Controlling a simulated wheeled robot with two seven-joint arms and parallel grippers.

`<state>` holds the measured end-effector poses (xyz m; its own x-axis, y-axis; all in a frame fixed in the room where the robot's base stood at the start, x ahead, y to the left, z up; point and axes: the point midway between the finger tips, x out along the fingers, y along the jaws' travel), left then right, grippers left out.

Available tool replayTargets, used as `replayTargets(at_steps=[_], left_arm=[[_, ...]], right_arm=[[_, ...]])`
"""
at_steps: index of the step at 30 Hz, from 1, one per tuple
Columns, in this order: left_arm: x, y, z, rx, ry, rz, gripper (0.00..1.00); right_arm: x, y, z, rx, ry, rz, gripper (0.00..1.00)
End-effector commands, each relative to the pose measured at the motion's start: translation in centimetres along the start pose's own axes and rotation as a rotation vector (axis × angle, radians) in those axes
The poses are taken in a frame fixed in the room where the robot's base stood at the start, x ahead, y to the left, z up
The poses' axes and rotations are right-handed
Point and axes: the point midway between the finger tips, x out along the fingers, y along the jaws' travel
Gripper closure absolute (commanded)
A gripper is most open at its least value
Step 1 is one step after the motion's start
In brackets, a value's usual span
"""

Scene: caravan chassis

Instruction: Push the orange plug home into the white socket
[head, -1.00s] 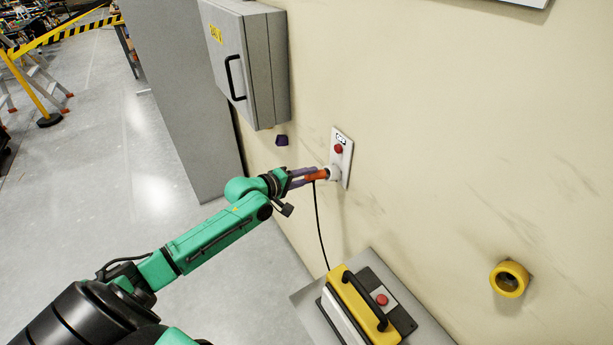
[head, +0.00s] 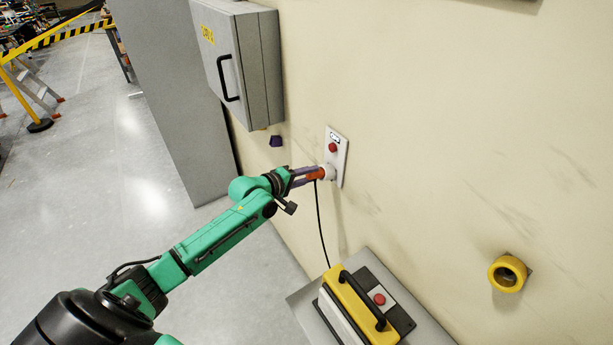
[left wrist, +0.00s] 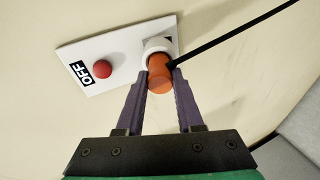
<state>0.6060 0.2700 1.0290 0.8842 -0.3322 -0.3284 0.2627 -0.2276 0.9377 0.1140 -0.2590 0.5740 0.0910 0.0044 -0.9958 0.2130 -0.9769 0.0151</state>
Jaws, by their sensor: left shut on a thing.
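The orange plug (head: 315,173) is between the fingers of my left gripper (head: 308,175), which is shut on it. In the left wrist view the plug (left wrist: 160,76) sits between the two purple fingers (left wrist: 158,92), with its black cable running off to the upper right. The plug's front end is at the round white socket (head: 329,172), which also shows in the left wrist view (left wrist: 156,46). How deep the plug sits in the socket is hard to tell. The socket is on a white wall plate (head: 341,150) with a red button (head: 332,147) and an OFF label. My right gripper is not in view.
A grey cabinet (head: 262,65) with a black handle hangs on the wall at upper left. A yellow device (head: 350,305) with a red button stands on a grey surface below. A yellow ring (head: 506,273) is on the wall at right.

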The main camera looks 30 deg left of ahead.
Motion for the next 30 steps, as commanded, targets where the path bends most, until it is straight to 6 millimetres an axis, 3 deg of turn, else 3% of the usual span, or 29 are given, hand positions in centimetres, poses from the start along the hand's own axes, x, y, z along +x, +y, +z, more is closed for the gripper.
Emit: replayTargets(at_steps=[18, 19, 21, 30], left_arm=[[1.6, 0.0, 0.2, 0.001, 0.0, 0.002, 1.0], [1.5, 0.1, 0.2, 0.001, 0.0, 0.001, 0.53], [1.5, 0.1, 0.2, 0.001, 0.0, 0.001, 0.29], [1.4, 0.0, 0.2, 0.0, 0.0, 0.0, 0.29]], right_arm=[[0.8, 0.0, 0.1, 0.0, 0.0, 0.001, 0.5], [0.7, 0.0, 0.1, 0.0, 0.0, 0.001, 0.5], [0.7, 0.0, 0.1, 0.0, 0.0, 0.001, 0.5], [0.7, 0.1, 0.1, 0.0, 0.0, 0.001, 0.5]])
